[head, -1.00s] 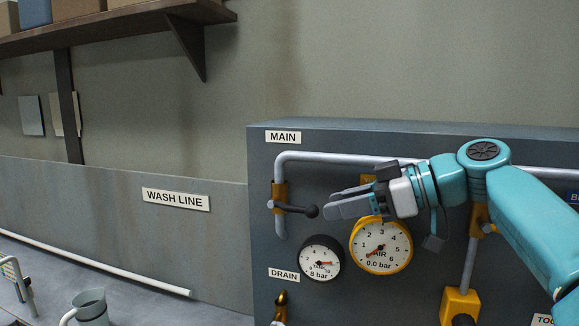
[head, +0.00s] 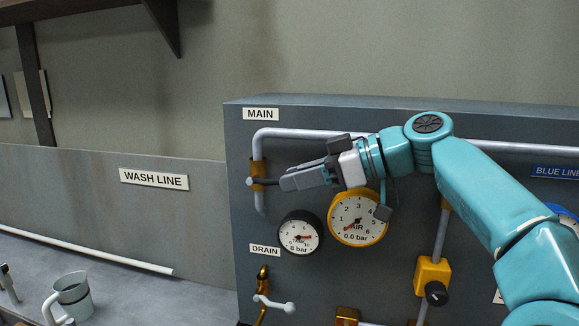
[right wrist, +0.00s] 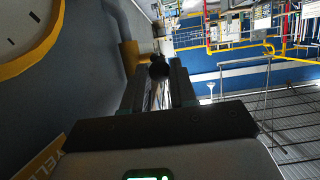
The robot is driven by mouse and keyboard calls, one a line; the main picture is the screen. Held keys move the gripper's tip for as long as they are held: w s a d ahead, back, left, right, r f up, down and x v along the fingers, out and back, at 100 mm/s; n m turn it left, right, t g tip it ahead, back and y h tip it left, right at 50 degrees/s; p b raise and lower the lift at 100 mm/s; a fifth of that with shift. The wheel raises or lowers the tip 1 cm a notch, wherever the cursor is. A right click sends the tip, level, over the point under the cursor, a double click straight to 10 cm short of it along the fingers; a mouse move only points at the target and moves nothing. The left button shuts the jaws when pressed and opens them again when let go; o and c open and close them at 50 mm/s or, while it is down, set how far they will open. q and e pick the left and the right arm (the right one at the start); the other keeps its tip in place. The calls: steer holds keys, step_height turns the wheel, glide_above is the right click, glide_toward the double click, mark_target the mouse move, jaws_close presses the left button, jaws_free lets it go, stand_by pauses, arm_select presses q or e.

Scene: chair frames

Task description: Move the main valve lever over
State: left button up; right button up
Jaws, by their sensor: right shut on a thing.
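The main valve is a brass-coloured body (head: 258,168) on a grey pipe, below the MAIN label (head: 261,114) at the panel's upper left. Its dark lever (head: 267,182) points right, roughly level, into my right gripper (head: 283,182). The gripper is shut on the lever's end, and the fingers hide the knob in the head view. In the right wrist view the dark round knob (right wrist: 159,69) sits between the two fingers, with the brass valve body (right wrist: 131,56) beyond. My left gripper is in neither view.
A yellow-rimmed AIR gauge (head: 358,216) and a black-rimmed gauge (head: 300,233) sit just below my right gripper. The drain valve (head: 263,279) is lower left. A mug (head: 72,295) stands on the bench at the left. The wall above the panel is clear.

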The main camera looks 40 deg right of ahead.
steer(key=shift+r, duration=0.65)
steer(key=shift+w+a+r+p, duration=0.15)
steer(key=shift+r+p, duration=0.3)
steer(key=shift+p, duration=0.05)
steer(key=shift+w+a+r+p, duration=0.1)
steer(key=shift+r+p, duration=0.3)
steer(key=shift+p, duration=0.1)
steer(key=shift+w+a+r, duration=0.1)
steer(key=shift+r, duration=0.1)
steer(key=shift+w+a+r+p, duration=0.25)
steer(key=shift+r+p, duration=0.15)
steer(key=shift+p, duration=0.15)
steer(key=shift+w+a+r+p, duration=0.15)
steer(key=shift+w+r+p, duration=0.05)
steer(key=shift+r+p, duration=0.25)
steer(key=shift+f, duration=0.1)
